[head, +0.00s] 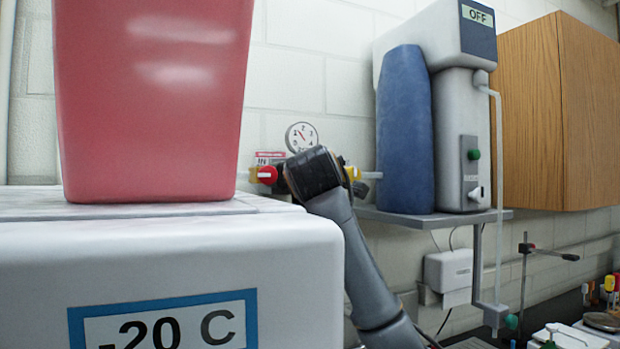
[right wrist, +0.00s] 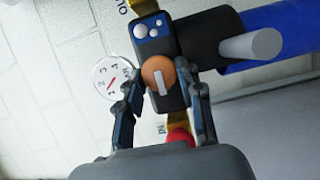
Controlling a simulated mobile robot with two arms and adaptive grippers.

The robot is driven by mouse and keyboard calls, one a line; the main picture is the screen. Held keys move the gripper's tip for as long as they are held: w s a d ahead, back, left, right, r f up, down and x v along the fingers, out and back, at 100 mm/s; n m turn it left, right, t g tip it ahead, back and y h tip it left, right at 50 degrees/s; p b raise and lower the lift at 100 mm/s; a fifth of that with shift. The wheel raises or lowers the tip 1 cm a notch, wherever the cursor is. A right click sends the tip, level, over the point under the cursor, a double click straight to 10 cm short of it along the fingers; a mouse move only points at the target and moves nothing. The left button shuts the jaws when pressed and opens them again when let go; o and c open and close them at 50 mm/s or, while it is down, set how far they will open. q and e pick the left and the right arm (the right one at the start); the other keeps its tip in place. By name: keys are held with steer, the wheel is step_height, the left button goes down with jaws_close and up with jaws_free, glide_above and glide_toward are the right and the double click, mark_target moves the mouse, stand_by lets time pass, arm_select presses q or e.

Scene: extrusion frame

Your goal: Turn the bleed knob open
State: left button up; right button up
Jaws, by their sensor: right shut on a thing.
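The bleed knob (right wrist: 158,76), a round orange-brown knob with a pale bar across it, sits on a dark valve body (right wrist: 203,38) in the right wrist view. My right gripper (right wrist: 164,80) has one finger on each side of this knob and is shut on it. The bar runs roughly up and down in that view. In the head view my right wrist hides the knob and the fingers. A red knob (head: 267,174) with an "IN" label shows left of my wrist, and also low in the right wrist view (right wrist: 179,137). My left gripper is not in view.
A round gauge (head: 301,137) with a red needle is on the wall above the valve. A red bin (head: 150,100) stands on a white freezer (head: 200,270) at left. A water unit (head: 461,140) reading "OFF" and a blue cylinder (head: 404,130) stand on a shelf at right.

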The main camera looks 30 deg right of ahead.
steer(key=shift+f, duration=0.15)
stand_by(0.3)
steer(key=o, duration=1.2)
steer(key=shift+a, duration=0.1)
steer(key=shift+c, duration=0.2)
steer(key=shift+s, duration=0.1)
steer(key=v, duration=1.2)
